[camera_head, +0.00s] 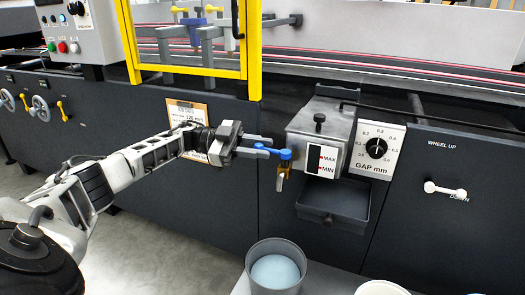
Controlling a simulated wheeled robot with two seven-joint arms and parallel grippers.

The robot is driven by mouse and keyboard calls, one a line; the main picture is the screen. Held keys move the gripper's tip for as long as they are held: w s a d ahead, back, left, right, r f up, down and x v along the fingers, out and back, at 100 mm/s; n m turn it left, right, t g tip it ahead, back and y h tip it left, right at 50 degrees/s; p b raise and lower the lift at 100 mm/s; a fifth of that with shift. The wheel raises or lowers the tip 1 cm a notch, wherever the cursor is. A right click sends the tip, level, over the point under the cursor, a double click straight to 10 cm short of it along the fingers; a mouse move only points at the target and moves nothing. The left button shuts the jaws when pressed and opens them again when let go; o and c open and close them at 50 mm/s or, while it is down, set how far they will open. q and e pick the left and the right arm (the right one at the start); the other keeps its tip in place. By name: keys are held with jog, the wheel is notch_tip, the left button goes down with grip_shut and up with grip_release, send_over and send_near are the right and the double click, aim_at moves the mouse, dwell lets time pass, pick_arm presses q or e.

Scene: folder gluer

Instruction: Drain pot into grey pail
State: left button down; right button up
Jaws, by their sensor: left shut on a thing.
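The grey metal pot (321,128) is mounted on the machine front and has a dark sight window with MAX and MIN marks. A brass drain valve (282,178) with a blue lever (286,154) sits at its lower left side. My left gripper (268,148) reaches in from the left and is shut on the blue lever. The lever points left, toward the gripper. The grey pail (252,258) stands low in front, below the valve, with a pale blue surface inside. No stream shows between spout and pail. My right gripper is not in view.
A dark drip tray (333,206) juts out under the pot. A GAP mm dial (376,147) and a white WHEEL lever (445,189) are to the right. A white container (382,288) is cut off at the bottom edge. A yellow-framed guard (254,50) stands above the gripper.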

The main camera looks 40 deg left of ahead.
pick_arm(q)
jog(key=shift+d, duration=0.1)
jog(key=c, duration=1.2)
grip_release()
jog(key=shift+c, duration=0.2)
jog(key=b+v, duration=1.1)
jog(key=v, duration=0.5)
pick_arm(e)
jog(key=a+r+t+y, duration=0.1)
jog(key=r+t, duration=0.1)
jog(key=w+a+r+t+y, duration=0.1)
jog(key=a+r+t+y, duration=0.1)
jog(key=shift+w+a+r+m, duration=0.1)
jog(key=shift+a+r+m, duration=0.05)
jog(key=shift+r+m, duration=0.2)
pick_arm(q)
jog(key=shift+w, duration=0.1)
